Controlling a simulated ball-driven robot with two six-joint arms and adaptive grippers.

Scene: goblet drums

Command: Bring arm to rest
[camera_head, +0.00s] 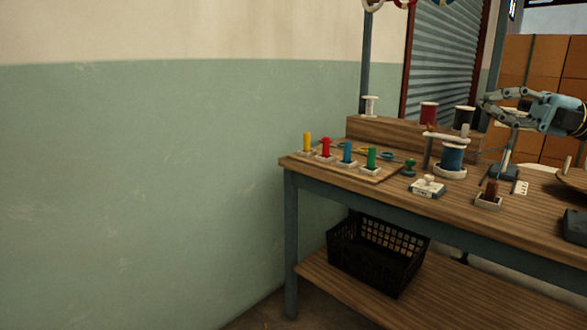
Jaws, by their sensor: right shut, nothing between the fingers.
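My right gripper (486,105) comes in from the right edge, its fingers pointing left. It is shut and empty, and it appears above the back of the wooden workbench (455,205). Behind it in the picture is a dark spool (463,117). I cannot tell exactly how far the fingers are from the things on the bench. My left gripper is not in view.
Yellow, red, blue and green pegs (346,152) stand on the bench's left end. A blue thread spool (452,158) and a small brown-topped block (489,197) stand mid-bench. A black basket (375,255) sits on the lower shelf. Floor left of the bench is clear.

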